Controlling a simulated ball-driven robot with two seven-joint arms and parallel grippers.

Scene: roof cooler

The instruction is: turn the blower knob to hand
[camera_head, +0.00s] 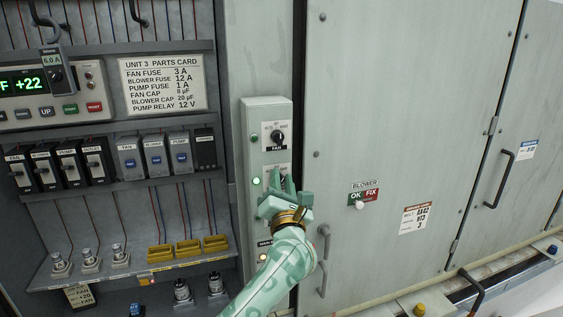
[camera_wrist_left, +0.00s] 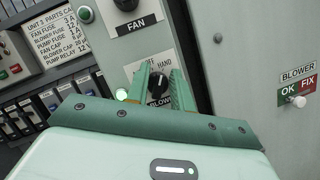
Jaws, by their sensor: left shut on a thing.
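The blower knob (camera_wrist_left: 157,84) is a black round knob on the grey control panel (camera_head: 251,125), just below the fan knob (camera_head: 277,137). In the wrist view it sits between the two green fingers of my left gripper (camera_wrist_left: 160,78), over a label partly reading HAND and BLOW. My left gripper (camera_head: 283,184) is shut on the knob, and in the head view it hides most of it. The knob's exact pointing is too small to tell. A lit green lamp (camera_head: 257,181) is left of the knob. My right gripper is not in view.
A large grey cabinet door (camera_head: 410,110) stands right of the panel, with a BLOWER OK/FIX tag (camera_head: 364,194) and handles. To the left is an open bay with breakers (camera_head: 45,168), yellow blocks (camera_head: 188,248) and a parts card (camera_head: 163,84). A lower lamp (camera_head: 262,257) glows on the panel.

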